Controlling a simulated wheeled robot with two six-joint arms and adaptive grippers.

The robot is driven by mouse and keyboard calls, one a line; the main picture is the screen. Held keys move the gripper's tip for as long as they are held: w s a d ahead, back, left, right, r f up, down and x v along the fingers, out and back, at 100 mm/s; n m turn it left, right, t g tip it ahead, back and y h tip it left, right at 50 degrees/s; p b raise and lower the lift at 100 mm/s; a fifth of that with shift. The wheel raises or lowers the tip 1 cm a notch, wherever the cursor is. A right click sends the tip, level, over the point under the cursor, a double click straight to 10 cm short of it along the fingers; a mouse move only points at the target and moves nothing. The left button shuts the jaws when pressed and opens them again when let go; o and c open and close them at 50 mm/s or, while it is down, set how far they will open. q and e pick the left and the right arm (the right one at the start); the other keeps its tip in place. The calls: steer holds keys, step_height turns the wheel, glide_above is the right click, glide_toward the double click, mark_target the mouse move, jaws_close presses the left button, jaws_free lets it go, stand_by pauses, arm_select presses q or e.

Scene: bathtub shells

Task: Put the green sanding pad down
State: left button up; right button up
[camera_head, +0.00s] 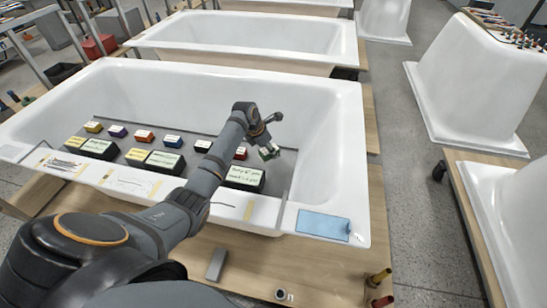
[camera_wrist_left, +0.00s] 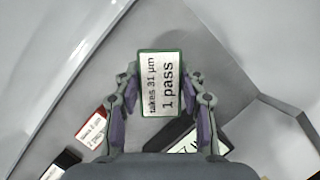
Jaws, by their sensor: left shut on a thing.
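The green sanding pad (camera_wrist_left: 161,84) is held between the two fingers of my left gripper (camera_wrist_left: 160,92). Its white label faces the wrist camera and reads "takes 31 µm 1 pass", with a green edge around it. In the head view the pad (camera_head: 268,152) is small and partly hidden by the fingers. Whether the pad touches anything below cannot be told. My right gripper is not in view.
On the tray are several coloured pads, including a red one (camera_head: 144,136), and dark labelled blocks, one at the right (camera_head: 244,178). A blue sheet (camera_head: 323,224) lies on the front rim. The tub floor right of the tray looks clear.

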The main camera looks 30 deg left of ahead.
mark_target(274, 162)
arm_select(q)
steer(key=shift+w+d+f, duration=0.2)
steer(key=shift+w+f, duration=0.15)
steer(key=shift+f, duration=0.15)
steer(key=shift+w+d+f, duration=0.15)
steer(key=shift+w+f, duration=0.2)
steer(key=shift+f, duration=0.1)
step_height(274, 162, down, 3)
steer(key=shift+w+f, duration=0.1)
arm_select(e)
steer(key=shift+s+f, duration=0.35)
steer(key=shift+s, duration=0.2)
arm_select(q)
steer(key=o, duration=1.1)
steer(key=shift+f, duration=0.1)
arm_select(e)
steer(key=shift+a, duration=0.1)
